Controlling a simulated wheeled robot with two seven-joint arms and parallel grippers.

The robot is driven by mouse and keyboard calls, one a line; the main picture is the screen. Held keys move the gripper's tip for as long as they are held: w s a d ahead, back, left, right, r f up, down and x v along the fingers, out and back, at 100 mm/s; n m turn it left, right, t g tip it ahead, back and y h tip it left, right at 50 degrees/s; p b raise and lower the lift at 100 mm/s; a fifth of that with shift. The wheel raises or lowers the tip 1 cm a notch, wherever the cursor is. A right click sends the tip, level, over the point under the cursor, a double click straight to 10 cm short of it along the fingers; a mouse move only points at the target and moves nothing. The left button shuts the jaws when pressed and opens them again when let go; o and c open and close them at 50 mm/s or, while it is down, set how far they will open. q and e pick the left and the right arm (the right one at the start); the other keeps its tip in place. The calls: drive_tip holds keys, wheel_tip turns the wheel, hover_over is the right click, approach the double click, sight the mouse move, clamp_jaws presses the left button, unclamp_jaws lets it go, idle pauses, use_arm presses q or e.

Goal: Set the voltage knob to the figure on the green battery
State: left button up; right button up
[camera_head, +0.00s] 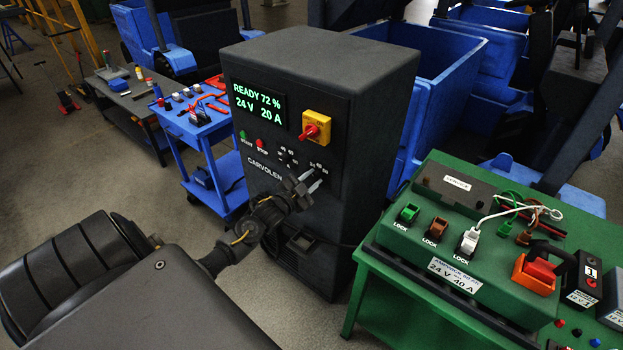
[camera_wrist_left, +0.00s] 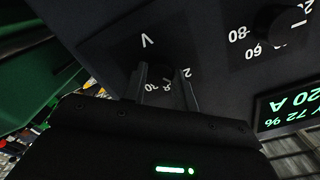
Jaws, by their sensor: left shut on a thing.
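The dark charger cabinet (camera_head: 345,85) stands in the middle. Its lit display (camera_head: 258,104) reads READY 72 %, 24 V, 20 A. My left gripper (camera_head: 307,183) is at the lower right of its front panel, shut on the voltage knob. In the left wrist view the fingers (camera_wrist_left: 166,84) sit either side of this knob, below a V mark; the knob and its pointer are mostly hidden. The other knob (camera_head: 286,157), with figures around it, shows also in the wrist view (camera_wrist_left: 276,24). The green battery (camera_head: 400,243) at right has a label reading 24 V 40 A. My right gripper is out of view.
A yellow and red switch (camera_head: 316,128) is on the panel above the knobs, with green START and red STOP buttons at left. A blue cart (camera_head: 213,127) with tools stands behind left. Blue bins (camera_head: 440,70) stand behind the cabinet.

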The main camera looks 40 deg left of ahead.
use_arm(q)
drive_tip(key=shift+n, duration=0.7)
drive_tip(key=o, duration=1)
drive_tip(key=s+b, duration=0.2)
drive_tip(key=s, duration=0.8)
drive_tip(key=shift+s, duration=0.4)
drive_tip(key=shift+d, duration=0.1)
